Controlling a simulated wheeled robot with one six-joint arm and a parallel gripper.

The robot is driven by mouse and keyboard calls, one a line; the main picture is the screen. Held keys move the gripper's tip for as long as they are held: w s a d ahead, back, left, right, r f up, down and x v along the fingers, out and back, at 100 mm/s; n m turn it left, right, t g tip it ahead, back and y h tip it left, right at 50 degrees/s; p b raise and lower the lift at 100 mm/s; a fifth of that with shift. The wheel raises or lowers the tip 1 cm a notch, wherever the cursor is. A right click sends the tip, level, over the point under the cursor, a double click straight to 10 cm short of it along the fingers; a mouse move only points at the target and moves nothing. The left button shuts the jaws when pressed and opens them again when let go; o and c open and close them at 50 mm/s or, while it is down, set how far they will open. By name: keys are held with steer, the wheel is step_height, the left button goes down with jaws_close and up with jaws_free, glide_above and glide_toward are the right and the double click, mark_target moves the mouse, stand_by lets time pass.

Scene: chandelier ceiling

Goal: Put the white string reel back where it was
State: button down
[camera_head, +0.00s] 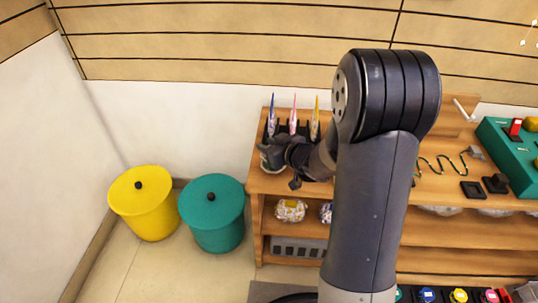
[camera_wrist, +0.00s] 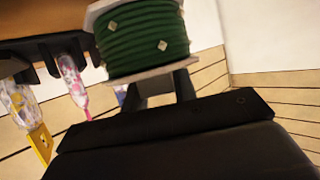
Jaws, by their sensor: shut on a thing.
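A reel (camera_wrist: 140,38) with dark green string and pale end discs fills the top middle of the wrist view. Small pale diamond-shaped marks show on its string. I see no white string on it. My gripper (camera_wrist: 160,88) is shut on this reel, with its fingers against the lower disc. In the head view my gripper (camera_head: 273,150) is over the left end of the wooden shelf unit's top (camera_head: 257,183). The reel (camera_head: 273,166) shows there only in part below the fingers, and I cannot tell whether it touches the top.
A black rack with blue (camera_head: 272,115), pink (camera_head: 294,115) and yellow (camera_head: 315,118) tools stands just behind my gripper. Yellow (camera_head: 143,212) and teal (camera_head: 212,222) lidded bins stand left of the shelf unit. A green wavy cord (camera_head: 445,163) and a green box (camera_head: 505,150) are to the right.

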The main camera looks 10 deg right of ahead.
steer(key=shift+f+b, duration=0.3)
steer(key=shift+f, duration=0.9)
steer(key=shift+f, duration=0.2)
steer(key=c, duration=1.1)
jaws_free()
steer(key=shift+r, duration=0.1)
steer(key=shift+r, duration=0.2)
steer(key=shift+p+v, duration=1.65)
steer(key=shift+v, duration=4.3)
